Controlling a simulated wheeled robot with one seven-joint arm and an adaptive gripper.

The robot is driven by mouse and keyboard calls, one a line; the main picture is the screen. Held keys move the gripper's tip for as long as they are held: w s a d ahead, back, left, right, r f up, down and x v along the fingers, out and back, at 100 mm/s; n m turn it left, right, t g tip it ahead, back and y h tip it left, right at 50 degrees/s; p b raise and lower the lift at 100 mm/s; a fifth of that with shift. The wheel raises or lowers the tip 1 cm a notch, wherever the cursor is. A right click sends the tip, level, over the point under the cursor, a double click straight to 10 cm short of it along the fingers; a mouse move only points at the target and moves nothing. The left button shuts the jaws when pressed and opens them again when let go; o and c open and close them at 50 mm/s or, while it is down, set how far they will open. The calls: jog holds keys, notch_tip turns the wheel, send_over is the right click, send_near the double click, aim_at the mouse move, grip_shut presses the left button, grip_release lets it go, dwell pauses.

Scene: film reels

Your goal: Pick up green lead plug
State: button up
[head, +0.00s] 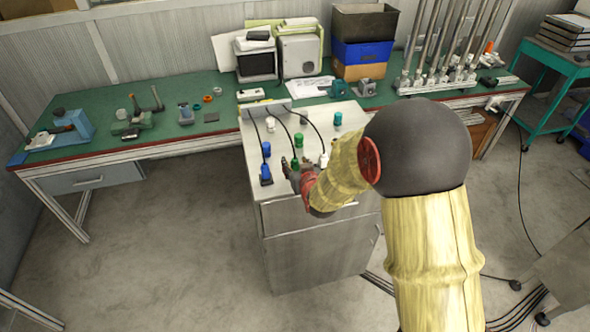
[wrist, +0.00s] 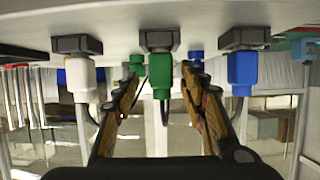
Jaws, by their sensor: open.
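The green lead plug (wrist: 159,72) is in the middle of the wrist view, which looks upside down, with a dark square base and a black lead. My gripper (wrist: 160,85) is open, with one finger to each side of the green plug's line. I cannot tell whether a finger touches it. In the head view my gripper (head: 294,171) is at the front of the cabinet top, partly covering the green plug. A white lead plug (wrist: 80,76) and a blue lead plug (wrist: 242,70) stand on either side of it, outside the fingers.
The grey cabinet (head: 315,245) carries several other coloured pieces behind the plugs, including a blue one (head: 266,149) and a teal one (head: 338,118). Black leads arch over its top. A green workbench (head: 225,115) with tools and boxes stands behind.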

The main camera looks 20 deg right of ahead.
jog(key=b+x, duration=0.1)
jog(key=x, duration=0.3)
jog(key=shift+w+a+f, duration=0.1)
jog(key=shift+f, duration=0.2)
jog(key=shift+w, duration=0.4)
jog(key=c, duration=0.3)
jog(key=c, duration=0.7)
grip_shut()
